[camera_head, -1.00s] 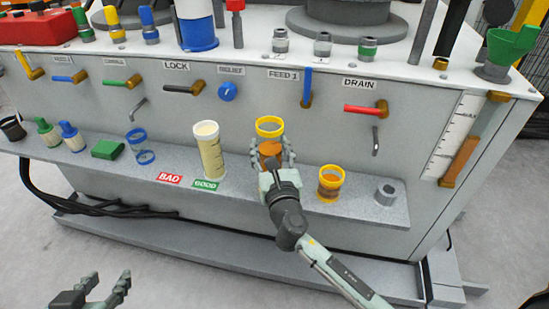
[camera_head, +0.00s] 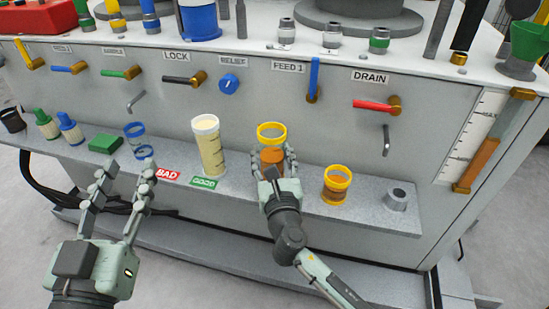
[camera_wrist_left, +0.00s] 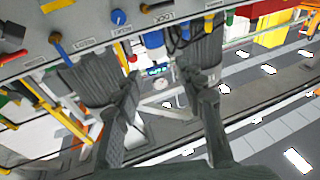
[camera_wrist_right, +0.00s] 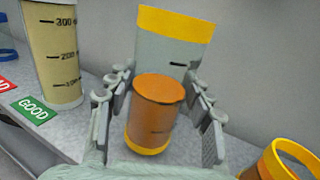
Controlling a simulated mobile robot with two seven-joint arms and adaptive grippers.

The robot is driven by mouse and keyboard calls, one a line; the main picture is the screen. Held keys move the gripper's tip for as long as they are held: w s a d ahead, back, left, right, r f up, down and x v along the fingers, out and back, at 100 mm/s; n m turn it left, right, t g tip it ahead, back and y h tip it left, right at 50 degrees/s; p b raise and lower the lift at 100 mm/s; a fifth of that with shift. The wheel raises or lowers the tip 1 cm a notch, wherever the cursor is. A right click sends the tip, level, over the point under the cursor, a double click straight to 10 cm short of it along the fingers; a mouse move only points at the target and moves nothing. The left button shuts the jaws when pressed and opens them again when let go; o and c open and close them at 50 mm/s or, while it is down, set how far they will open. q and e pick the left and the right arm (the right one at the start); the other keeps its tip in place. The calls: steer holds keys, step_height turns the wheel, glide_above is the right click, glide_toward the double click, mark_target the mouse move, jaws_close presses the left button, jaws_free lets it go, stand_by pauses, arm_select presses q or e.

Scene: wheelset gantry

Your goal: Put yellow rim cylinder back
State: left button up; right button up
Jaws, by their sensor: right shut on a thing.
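A tall yellow rim cylinder (camera_head: 272,134) with orange-brown contents stands upright at the ledge below the FEED 1 label. My right gripper (camera_head: 272,158) is shut around its lower part. In the right wrist view the cylinder (camera_wrist_right: 158,105) shows between both fingers, its clear upper part and yellow rim above the contents. Whether its base touches the ledge is hard to tell. A second, shorter yellow-rimmed cylinder (camera_head: 336,184) stands to the right on the ledge. My left gripper (camera_head: 118,190) is open and empty, in front of the ledge at the left.
The ledge (camera_head: 240,195) also holds a white-rimmed cylinder (camera_head: 209,145), a blue-rimmed cylinder (camera_head: 135,130), a green block (camera_head: 104,144) and a grey ring-shaped part (camera_head: 397,198). BAD and GOOD labels (camera_head: 204,183) lie at its front. Valve handles such as the red one (camera_head: 373,105) stick out above.

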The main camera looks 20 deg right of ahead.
steer(key=shift+f+b, duration=0.3)
steer(key=shift+f, duration=0.05)
arm_select(q)
steer(key=r, duration=0.1)
steer(key=d+r+t, duration=0.1)
steer(key=r, duration=0.1)
steer(key=s+r+t+h, duration=0.1)
steer(key=shift+s+d+r, duration=0.1)
steer(key=shift+d+r, duration=0.1)
steer(key=shift+d, duration=0.05)
arm_select(e)
steer(key=shift+f, duration=0.1)
steer(key=o, duration=1.4)
arm_select(q)
steer(key=shift+r, duration=0.15)
arm_select(e)
steer(key=shift+o, duration=0.2)
